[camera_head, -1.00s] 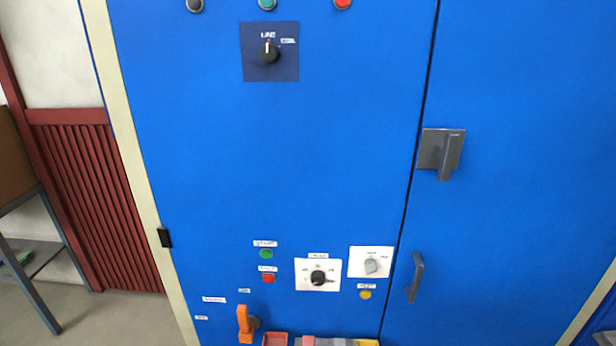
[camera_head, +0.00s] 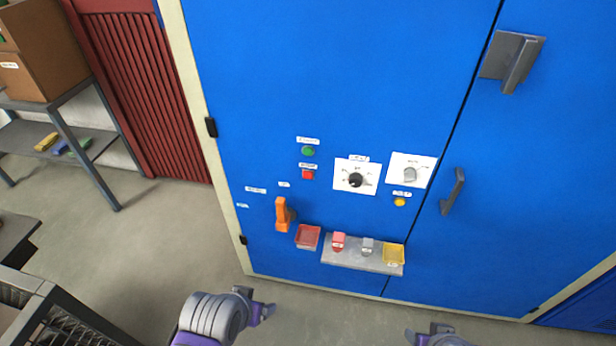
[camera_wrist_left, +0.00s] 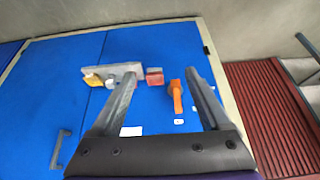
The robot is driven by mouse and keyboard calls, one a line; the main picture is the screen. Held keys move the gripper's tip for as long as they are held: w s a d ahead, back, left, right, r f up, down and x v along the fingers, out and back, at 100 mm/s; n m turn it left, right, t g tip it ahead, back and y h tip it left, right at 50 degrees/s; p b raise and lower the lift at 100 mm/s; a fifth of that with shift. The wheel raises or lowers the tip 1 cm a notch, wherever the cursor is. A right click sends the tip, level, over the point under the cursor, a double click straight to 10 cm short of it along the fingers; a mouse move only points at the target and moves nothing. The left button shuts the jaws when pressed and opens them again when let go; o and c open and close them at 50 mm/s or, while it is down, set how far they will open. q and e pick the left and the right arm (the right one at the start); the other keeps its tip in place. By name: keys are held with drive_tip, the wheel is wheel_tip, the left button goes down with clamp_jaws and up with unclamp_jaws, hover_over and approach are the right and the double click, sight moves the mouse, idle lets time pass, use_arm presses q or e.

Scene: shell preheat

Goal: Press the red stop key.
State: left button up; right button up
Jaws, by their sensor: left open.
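My right gripper (camera_head: 436,334) shows only partly at the bottom edge.
An orange handle (camera_head: 282,214) sticks out below left of the keys. A red bin (camera_head: 308,237) and a grey shelf (camera_head: 345,258) with a yellow bin (camera_head: 394,254) sit lower. Knob plates (camera_head: 342,186) are right of the keys. A metal rack (camera_head: 60,305) stands at lower left.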

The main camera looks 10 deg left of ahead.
use_arm(q)
clamp_jaws()
idle(1.5)
